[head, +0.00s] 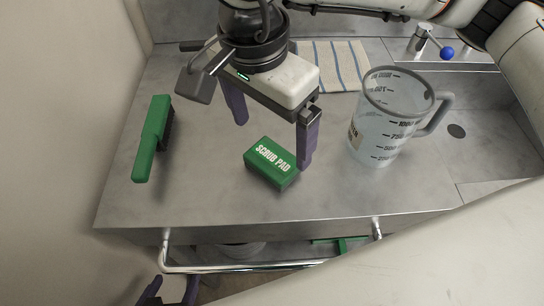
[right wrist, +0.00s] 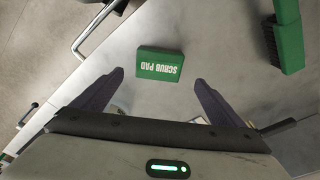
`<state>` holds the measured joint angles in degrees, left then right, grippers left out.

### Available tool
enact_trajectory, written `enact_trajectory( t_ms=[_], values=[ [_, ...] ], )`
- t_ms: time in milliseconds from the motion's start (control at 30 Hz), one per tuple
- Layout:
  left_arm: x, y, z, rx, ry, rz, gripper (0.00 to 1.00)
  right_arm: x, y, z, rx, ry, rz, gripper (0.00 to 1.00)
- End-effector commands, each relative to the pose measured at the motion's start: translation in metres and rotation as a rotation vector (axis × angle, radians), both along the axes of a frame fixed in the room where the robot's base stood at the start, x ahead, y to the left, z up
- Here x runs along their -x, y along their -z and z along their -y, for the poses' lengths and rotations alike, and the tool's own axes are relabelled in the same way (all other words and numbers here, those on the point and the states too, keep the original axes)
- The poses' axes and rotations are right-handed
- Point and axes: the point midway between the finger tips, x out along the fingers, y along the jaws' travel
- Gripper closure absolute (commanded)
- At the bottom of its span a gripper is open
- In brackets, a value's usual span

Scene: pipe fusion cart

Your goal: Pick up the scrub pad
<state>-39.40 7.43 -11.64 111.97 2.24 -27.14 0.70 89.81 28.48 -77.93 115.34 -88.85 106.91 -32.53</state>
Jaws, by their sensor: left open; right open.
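The scrub pad (head: 270,163) is a green block with white lettering, lying flat on the grey metal counter. In the right wrist view the pad (right wrist: 160,65) lies just beyond the fingertips, in line with the gap between them. My right gripper (head: 271,145) is open and empty, with its purple fingers spread above and behind the pad. Its right finger overlaps the pad's right edge in the head view. It also shows in the right wrist view (right wrist: 159,78). My left gripper (head: 170,292) is open, low at the bottom left, below the counter's front edge, and partly cut off.
A green brush (head: 151,139) lies left of the pad. A clear measuring jug (head: 387,125) stands to the right, by a sink basin (head: 483,120). A striped cloth (head: 333,66) lies behind. A metal rail (head: 250,268) runs along the cart's front.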

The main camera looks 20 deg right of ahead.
Motion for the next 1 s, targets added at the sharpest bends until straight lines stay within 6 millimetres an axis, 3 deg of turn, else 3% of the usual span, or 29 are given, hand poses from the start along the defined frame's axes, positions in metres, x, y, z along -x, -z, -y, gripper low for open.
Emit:
enact_trajectory(
  t_ms=[433,733,1000],
  values=[
    [0.000,-0.007,0.000,0.003,-0.002,0.003,0.35,0.004,0.052,0.003,-0.001,0.000,-0.004,0.08],
    [0.001,-0.005,-0.001,0.001,-0.004,0.002,0.35,0.003,0.057,0.003,-0.003,0.000,-0.001,0.08],
    [0.001,-0.004,-0.002,-0.001,-0.003,-0.001,0.35,0.003,0.057,0.003,-0.003,0.000,-0.001,0.52]
  ],
)
